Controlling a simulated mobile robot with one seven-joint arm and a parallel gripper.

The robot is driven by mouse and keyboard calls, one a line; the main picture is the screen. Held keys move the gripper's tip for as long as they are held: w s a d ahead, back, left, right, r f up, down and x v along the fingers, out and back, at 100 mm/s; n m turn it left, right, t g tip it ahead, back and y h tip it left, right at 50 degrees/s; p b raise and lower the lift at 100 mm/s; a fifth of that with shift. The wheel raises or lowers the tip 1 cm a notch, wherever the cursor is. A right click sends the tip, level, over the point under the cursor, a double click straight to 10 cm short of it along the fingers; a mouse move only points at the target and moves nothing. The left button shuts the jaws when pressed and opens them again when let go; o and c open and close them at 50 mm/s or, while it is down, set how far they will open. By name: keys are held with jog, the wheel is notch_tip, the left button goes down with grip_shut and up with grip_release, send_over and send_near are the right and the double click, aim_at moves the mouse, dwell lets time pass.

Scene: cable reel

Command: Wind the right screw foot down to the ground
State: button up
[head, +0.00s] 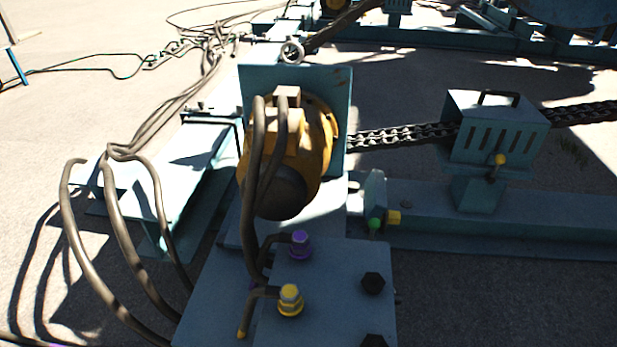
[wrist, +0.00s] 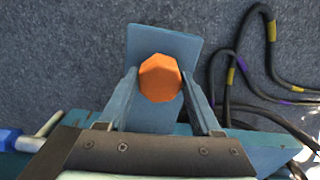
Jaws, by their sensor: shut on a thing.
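In the wrist view, an orange faceted screw head (wrist: 160,78) stands at the middle, above a flat blue-grey plate (wrist: 165,42). I take it for the top of the right screw foot. My gripper (wrist: 159,82) has one finger on each side of the head and is shut on it. The screw's shaft and lower end are hidden beneath the head, so I cannot tell its gap to the ground. The head view shows neither my gripper nor this orange head.
Dark cables (wrist: 245,70) with yellow and purple bands lie right of the plate. A grey lever (wrist: 48,125) and blue part (wrist: 9,139) are at left. In the head view, a yellow motor (head: 318,140), hoses (head: 152,190), a chain (head: 405,134) and a slotted box (head: 495,130) crowd the frame.

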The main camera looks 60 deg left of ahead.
jog(key=o, duration=1.4)
jog(key=shift+d, duration=0.1)
jog(key=shift+c, duration=0.2)
notch_tip(320, 180, up, 13)
jog(key=p, duration=0.7)
